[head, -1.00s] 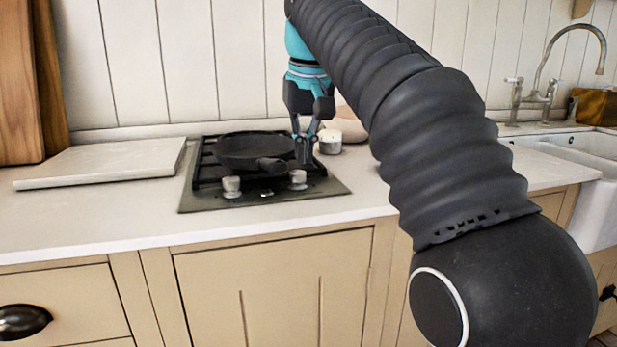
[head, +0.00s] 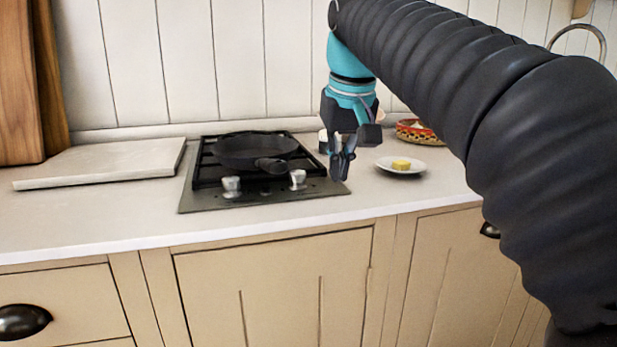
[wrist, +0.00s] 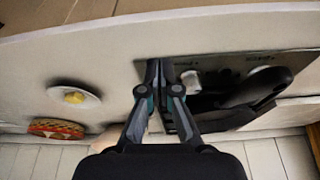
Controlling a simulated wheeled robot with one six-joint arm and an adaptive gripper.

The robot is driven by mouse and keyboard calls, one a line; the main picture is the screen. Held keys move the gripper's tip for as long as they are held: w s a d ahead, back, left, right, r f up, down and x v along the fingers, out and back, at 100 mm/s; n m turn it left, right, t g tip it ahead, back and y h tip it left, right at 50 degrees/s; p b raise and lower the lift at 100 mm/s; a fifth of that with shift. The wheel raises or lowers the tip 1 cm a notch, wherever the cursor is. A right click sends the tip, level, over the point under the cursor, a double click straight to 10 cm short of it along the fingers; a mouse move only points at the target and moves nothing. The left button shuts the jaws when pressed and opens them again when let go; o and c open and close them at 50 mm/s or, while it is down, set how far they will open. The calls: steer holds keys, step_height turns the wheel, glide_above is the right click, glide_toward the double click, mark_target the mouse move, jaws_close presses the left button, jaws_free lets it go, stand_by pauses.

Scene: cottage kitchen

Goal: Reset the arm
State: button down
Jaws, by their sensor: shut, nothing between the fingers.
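My gripper (head: 341,166) points down at the right edge of the hob in the head view, with its fingers shut and empty. In the wrist view the gripper's fingers (wrist: 160,75) meet at the middle, over the counter beside the hob. The black frying pan (head: 256,150) sits on the hob (head: 262,196), its handle toward the front right. It also shows in the wrist view (wrist: 225,118), partly behind a finger. My arm hides much of the counter's right side in the head view.
A white plate with a yellow piece (head: 401,165) stands right of my gripper. Behind it is a patterned bowl (head: 417,131), partly hidden by my arm. A pale board (head: 100,163) lies left of the hob. The front left counter (head: 90,220) is clear.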

steer(key=s+d+f, duration=0.3)
steer(key=s+f, duration=0.3)
steer(key=f, duration=0.3)
steer(key=s+d+f+m+t, duration=0.1)
steer(key=s+d+f, duration=0.3)
steer(key=s+f, duration=0.3)
steer(key=s+d+f+m+t, duration=0.1)
steer(key=s+d+f, duration=0.2)
steer(key=s+f, duration=0.4)
step_height(320, 180, down, 4)
steer(key=shift+d+r+h, duration=0.15)
steer(key=shift+d+h, duration=0.25)
